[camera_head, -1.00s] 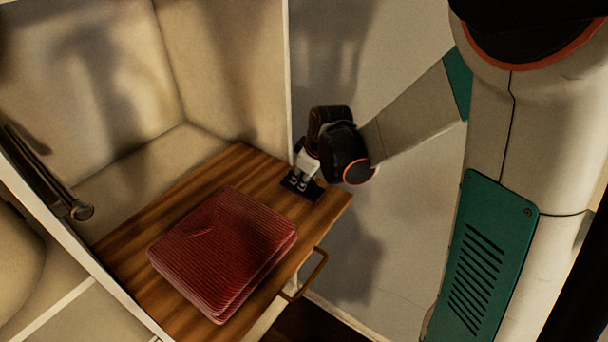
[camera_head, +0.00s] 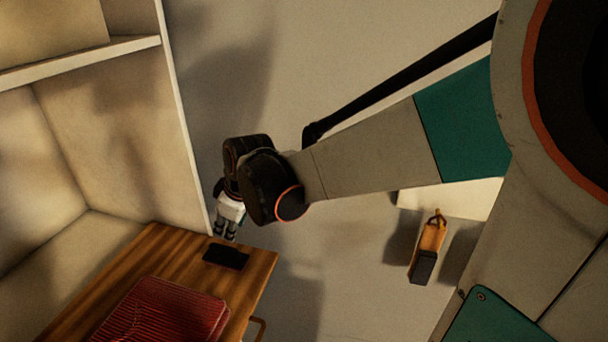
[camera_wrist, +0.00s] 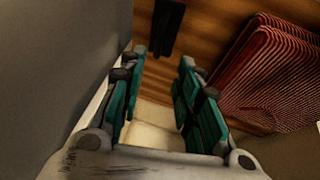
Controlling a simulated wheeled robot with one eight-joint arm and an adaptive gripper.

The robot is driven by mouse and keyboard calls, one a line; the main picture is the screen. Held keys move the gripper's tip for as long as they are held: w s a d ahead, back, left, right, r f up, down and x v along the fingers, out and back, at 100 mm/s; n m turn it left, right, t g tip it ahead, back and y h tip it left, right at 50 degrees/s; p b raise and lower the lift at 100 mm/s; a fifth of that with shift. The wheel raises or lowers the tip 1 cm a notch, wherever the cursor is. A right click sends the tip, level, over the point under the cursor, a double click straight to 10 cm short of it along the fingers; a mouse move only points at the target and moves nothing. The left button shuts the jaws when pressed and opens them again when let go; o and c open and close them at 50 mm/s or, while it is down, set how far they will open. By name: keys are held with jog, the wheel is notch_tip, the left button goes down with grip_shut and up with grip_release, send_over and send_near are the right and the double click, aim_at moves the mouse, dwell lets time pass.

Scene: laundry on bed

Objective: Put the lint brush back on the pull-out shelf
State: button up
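A small black flat object, which looks like the lint brush (camera_head: 226,256), lies on the wooden pull-out shelf (camera_head: 258,284) near its far right corner. In the wrist view the dark lint brush (camera_wrist: 165,27) lies on the wood beyond the fingertips, partly cut off by the top edge. My gripper (camera_head: 227,232) is above and behind it, beside the cabinet's side wall. In the wrist view my gripper (camera_wrist: 162,68) has its green-padded fingers apart with nothing between them. It is apart from the brush.
A folded red ribbed cloth (camera_head: 165,312) lies on the shelf, also at right in the wrist view (camera_wrist: 270,75). The cabinet side panel (camera_head: 187,120) stands close to my gripper. An orange-handled object with a dark end (camera_head: 428,248) is at right, away from the shelf.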

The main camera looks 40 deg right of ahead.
jog(key=s+a+r+m+t, duration=0.1)
jog(key=s+r+m, duration=0.1)
jog(key=s, duration=0.6)
jog(key=s+a+r+m+t+h, duration=0.1)
jog(key=s+r+m, duration=0.2)
jog(key=s, duration=0.6)
jog(key=shift+s+m, duration=0.2)
jog(key=shift+m, duration=0.8)
jog(key=shift+f, duration=0.15)
